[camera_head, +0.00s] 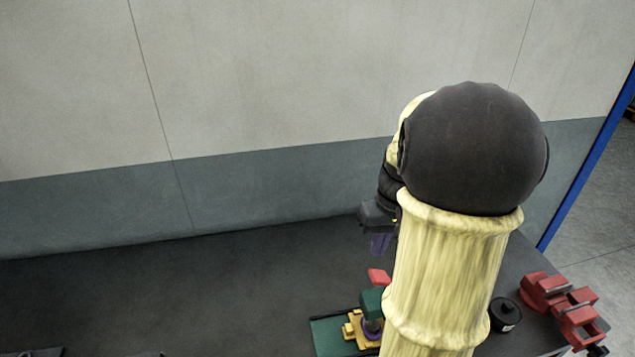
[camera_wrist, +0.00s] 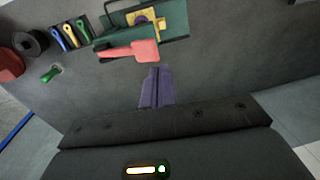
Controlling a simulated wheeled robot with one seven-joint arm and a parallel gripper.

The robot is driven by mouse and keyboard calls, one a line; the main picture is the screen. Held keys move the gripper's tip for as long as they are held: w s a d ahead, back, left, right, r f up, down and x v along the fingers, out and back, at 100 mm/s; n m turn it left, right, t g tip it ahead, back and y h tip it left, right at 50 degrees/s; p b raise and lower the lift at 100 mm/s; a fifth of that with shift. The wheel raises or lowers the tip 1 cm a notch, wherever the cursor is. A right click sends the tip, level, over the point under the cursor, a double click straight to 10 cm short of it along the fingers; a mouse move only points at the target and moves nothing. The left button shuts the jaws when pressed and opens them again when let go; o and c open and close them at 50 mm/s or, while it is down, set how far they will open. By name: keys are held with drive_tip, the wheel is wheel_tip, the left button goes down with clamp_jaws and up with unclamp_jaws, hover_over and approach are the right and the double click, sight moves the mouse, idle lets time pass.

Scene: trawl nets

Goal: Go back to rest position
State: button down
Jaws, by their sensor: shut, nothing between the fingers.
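My gripper (camera_head: 382,243) hangs above the dark table (camera_head: 190,290), left of my pale yellow arm, which hides part of the scene. In the wrist view its purple fingers (camera_wrist: 156,88) are together with nothing between them. A green fixture (camera_head: 328,337) with a yellow part (camera_head: 352,330) and a red handle (camera_head: 379,276) sits on the table below the gripper. In the wrist view the green fixture (camera_wrist: 172,22) and red handle (camera_wrist: 130,52) lie just beyond the fingertips, and the gripper appears apart from them.
A round black container (camera_head: 504,315) and a red vise-like object (camera_head: 562,305) stand right of my arm. The wrist view shows a rack with coloured-handled tools (camera_wrist: 70,36) and a loose green piece (camera_wrist: 51,74). The table's left is mostly clear. A wall (camera_head: 90,215) runs behind.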

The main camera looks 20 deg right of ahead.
drive_tip(key=s+a+f, duration=0.1)
drive_tip(key=a+f, duration=0.1)
drive_tip(key=a, duration=0.4)
drive_tip(key=s+a+f+n+t+b, duration=0.1)
drive_tip(key=a+f, duration=0.2)
drive_tip(key=a, duration=0.3)
drive_tip(key=s+a+f+n+t+h+b, duration=0.1)
drive_tip(key=a+f, duration=0.1)
drive_tip(key=a, duration=0.4)
drive_tip(key=shift+f, duration=0.25)
drive_tip(key=shift+w, duration=0.1)
